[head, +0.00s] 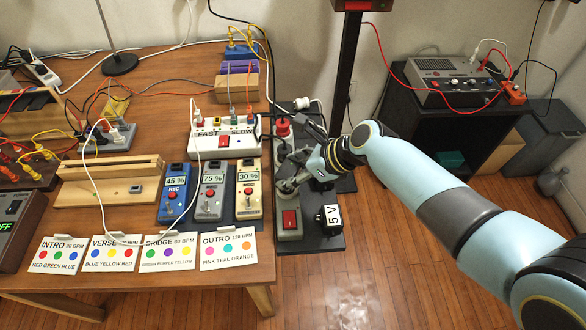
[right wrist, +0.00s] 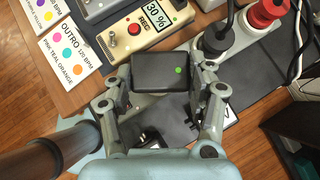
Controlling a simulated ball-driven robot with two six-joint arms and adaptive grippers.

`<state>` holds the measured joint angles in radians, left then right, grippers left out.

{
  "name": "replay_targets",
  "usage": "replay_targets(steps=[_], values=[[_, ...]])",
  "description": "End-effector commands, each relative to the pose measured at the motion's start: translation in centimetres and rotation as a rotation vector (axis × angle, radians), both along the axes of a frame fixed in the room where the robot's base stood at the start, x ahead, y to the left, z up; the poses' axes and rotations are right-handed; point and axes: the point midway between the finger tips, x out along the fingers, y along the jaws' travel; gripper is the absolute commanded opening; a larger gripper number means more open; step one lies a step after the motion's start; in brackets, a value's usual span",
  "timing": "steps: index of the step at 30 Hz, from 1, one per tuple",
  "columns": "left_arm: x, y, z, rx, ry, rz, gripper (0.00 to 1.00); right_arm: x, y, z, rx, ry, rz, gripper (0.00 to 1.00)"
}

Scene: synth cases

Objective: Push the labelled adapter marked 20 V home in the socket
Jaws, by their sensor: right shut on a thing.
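My right gripper (head: 292,180) is over the grey socket strip (head: 289,234), which has a red switch at its near end. In the right wrist view the gripper (right wrist: 160,80) is shut on a black box-shaped adapter (right wrist: 161,71) with a green dot on its face. No 20 V marking shows on it. The fingers hide its underside, so I cannot tell how deep it sits or whether it touches the socket. A black adapter marked 5 V (head: 329,218) stands to the right of the strip. My left gripper is not in view.
A red plug (head: 282,129) sits at the strip's far end, with cables behind. A white FAST/SLOW strip (head: 224,140) and pedals (head: 211,190) stand to the left. Cards (head: 228,250) lie at the table's front edge. Floor lies open to the right.

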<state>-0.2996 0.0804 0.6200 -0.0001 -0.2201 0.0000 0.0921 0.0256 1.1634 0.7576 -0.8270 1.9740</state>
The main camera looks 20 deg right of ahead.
Motion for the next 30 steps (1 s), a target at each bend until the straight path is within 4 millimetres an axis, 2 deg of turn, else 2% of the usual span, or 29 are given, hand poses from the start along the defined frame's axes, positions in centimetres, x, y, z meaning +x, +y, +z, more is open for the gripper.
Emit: replay_targets(steps=[19, 20, 25, 30], values=[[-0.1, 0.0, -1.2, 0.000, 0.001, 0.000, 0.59, 0.0, 0.0, -1.7, 0.001, -0.001, -0.001, 0.20], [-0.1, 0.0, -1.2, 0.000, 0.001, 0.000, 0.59, 0.0, 0.0, -1.6, 0.001, -0.001, -0.001, 0.60], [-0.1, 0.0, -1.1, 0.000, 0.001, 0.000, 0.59, 0.0, 0.0, -1.5, 0.001, -0.001, -0.001, 0.82], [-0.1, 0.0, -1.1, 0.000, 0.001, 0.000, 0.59, 0.0, 0.0, -1.6, 0.001, 0.000, -0.001, 0.83]])
